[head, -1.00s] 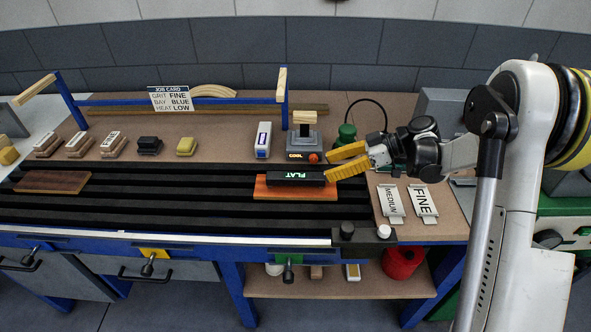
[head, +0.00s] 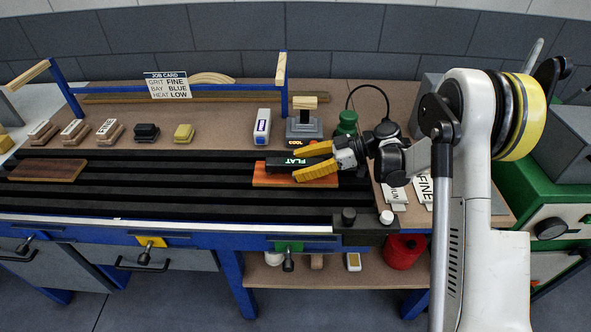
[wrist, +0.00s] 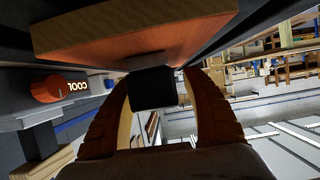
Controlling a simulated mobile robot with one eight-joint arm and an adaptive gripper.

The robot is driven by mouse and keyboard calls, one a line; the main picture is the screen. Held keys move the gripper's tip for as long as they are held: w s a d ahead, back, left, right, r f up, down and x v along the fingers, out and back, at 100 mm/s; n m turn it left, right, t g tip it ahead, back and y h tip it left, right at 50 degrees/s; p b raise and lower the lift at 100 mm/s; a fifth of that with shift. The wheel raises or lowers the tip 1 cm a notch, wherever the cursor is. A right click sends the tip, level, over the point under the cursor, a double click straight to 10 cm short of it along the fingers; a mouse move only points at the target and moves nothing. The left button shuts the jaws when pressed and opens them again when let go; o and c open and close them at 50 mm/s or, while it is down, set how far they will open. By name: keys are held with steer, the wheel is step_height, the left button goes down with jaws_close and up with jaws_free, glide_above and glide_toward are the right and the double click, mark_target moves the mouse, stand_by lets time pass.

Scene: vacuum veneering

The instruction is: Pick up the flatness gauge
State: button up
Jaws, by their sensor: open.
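The flatness gauge (head: 283,162) is a black bar with a lit green FLAT readout, lying on an orange-brown wood panel (head: 262,180) on the dark slatted bed. My gripper (head: 295,163) is open, its yellow fingers on either side of the gauge's right part in the head view. In the wrist view the gauge's dark end (wrist: 153,90) stands between the two spread fingers (wrist: 158,105), with the panel (wrist: 135,30) beside it. I cannot tell whether either finger touches the gauge.
The grey heater unit (head: 304,130) marked COOL stands just behind the gauge, its red knob (wrist: 46,88) close in the wrist view. A white device (head: 262,126) and a green bottle (head: 347,123) stand nearby. Labelled plates (head: 394,197) lie at right.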

steer(key=shift+a+f, duration=0.25)
steer(key=shift+a, duration=0.3)
jaws_close()
steer(key=shift+r, duration=0.1)
